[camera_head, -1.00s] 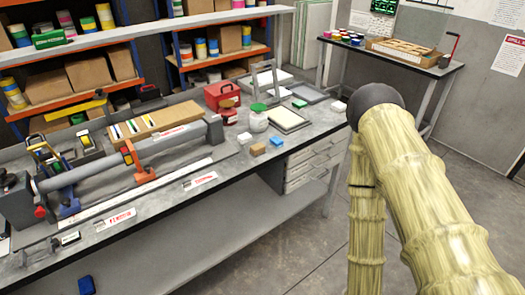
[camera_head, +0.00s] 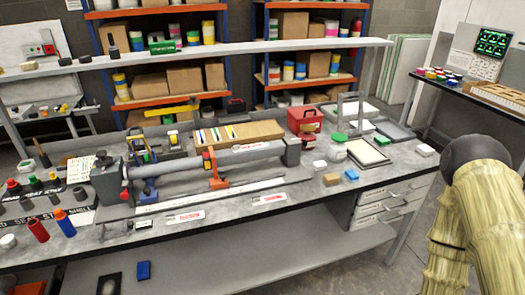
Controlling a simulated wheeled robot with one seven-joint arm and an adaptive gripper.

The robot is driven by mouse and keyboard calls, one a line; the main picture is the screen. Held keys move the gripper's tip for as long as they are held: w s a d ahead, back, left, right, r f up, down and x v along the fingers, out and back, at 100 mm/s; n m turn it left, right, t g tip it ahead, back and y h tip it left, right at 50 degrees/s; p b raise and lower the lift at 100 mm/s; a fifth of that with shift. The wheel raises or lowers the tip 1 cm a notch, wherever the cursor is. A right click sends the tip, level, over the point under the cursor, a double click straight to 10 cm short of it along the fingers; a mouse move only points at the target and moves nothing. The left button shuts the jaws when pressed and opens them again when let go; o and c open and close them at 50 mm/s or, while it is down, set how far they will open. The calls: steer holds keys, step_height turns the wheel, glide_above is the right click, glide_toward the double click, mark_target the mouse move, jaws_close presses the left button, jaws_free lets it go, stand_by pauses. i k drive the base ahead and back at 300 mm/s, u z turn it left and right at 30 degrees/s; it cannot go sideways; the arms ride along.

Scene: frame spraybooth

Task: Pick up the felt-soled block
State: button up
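Several small blocks lie on the grey workbench (camera_head: 225,217), right of its middle: a tan block (camera_head: 331,179), a blue block (camera_head: 351,174) beside it, and a white block (camera_head: 320,164) just behind. Another white block (camera_head: 425,150) lies near the bench's right end. I cannot tell which is the felt-soled block; no felt sole shows at this size. My arm, in a yellowish sleeve, stands at the right edge, right of the bench. My gripper is out of view.
A long grey clamp-like tool (camera_head: 232,162) fills the bench's middle. A red box (camera_head: 304,121), a white tub with a green lid (camera_head: 334,147) and a framed tray (camera_head: 367,152) stand behind the blocks. A shelf (camera_head: 250,47) spans above. Floor is clear at lower right.

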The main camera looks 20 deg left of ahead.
mark_target(333, 179)
steer(key=z, duration=1.95)
steer(key=i, duration=2.05)
steer(key=u, duration=3.65)
